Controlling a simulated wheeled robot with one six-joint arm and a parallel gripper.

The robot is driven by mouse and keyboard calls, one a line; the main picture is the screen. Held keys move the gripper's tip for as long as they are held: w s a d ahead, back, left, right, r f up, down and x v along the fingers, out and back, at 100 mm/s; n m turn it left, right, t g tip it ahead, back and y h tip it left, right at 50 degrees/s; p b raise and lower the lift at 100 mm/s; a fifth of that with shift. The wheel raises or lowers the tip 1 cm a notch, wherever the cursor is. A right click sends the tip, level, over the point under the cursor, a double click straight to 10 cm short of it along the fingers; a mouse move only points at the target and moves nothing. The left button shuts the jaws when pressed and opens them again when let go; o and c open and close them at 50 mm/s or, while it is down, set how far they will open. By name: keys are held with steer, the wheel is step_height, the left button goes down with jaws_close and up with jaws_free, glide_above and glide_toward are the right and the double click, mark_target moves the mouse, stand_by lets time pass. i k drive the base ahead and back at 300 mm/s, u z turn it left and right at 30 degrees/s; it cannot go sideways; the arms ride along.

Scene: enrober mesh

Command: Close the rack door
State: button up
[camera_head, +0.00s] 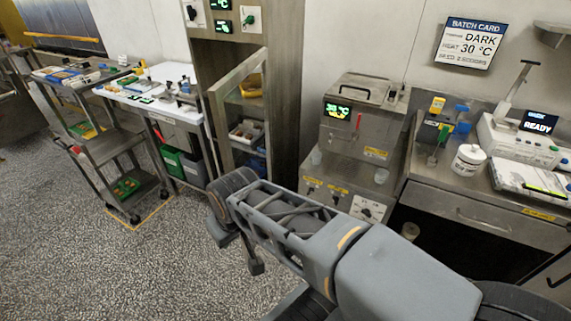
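The rack door (217,125) is a metal-framed panel on the tall steel rack (286,85) left of centre. It stands open, swung out from the rack front at an angle. Shelves with a yellow item and a white tray show through or behind its frame. My arm reaches in from the lower right. My gripper (243,254) is at the arm's far end, low and in front of the door's bottom, partly hidden by my wrist. I see dark finger-like parts pointing down but cannot tell their opening. My wrist overlaps the door's lower end, so contact there is unclear.
A steel machine (364,118) with a green display stands right of the rack. A bench (480,217) with a scale and white jar is at the right. A white-topped table (160,88) and a cart (112,150) stand left. The speckled floor at lower left is clear.

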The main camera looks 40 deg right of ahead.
mark_target(217, 94)
steer(key=z, duration=0.8)
steer(key=i, duration=0.5)
steer(key=z, duration=1.45)
steer(key=k, duration=0.6)
steer(key=u, duration=1.55)
